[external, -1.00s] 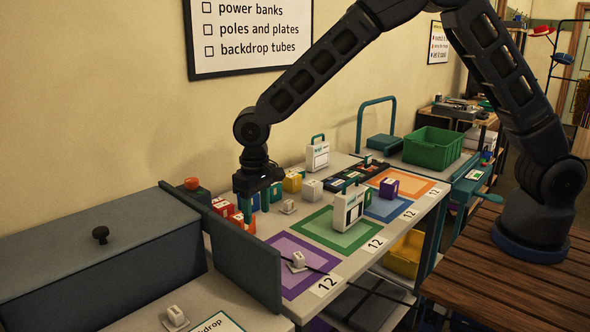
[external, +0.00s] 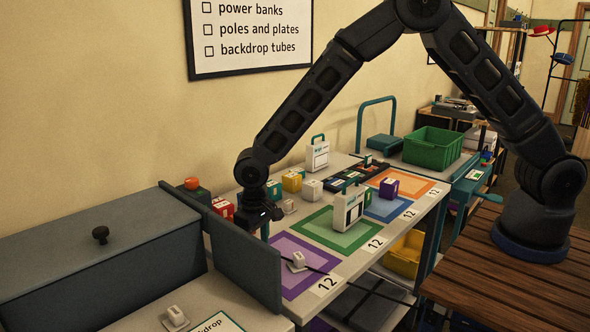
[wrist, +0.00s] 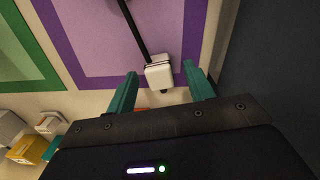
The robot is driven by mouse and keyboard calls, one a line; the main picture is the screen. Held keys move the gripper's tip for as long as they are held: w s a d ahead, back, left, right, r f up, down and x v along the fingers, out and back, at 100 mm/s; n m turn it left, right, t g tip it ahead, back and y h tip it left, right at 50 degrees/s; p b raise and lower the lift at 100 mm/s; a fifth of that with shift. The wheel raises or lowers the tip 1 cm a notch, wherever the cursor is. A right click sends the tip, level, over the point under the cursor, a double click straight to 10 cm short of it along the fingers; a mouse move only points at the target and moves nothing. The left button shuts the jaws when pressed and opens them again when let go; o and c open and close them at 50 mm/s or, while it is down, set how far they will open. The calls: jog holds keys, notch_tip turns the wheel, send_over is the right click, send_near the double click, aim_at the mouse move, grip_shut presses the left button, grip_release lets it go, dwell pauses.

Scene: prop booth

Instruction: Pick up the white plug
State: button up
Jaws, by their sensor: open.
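The white plug (external: 297,260) lies on the purple-bordered mat (external: 281,246) with a black cable running from it. In the wrist view the white plug (wrist: 159,74) is just beyond and between the fingertips, near the mat's border. My gripper (external: 266,232) is open and empty, above and to the left of the plug in the external view. Its two teal fingers also show in the wrist view (wrist: 163,84), apart, with no contact with the plug visible. In the external view the fingers are mostly hidden by the gripper body.
A dark upright panel (external: 247,262) stands close to the left of the mat. Red and other coloured boxes (external: 223,208) sit behind the gripper. Other white plug-like pieces lie nearby (external: 289,206) and at front (external: 174,318).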

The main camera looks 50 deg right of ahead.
jog(key=shift+f, duration=0.9)
jog(key=c, duration=1.1)
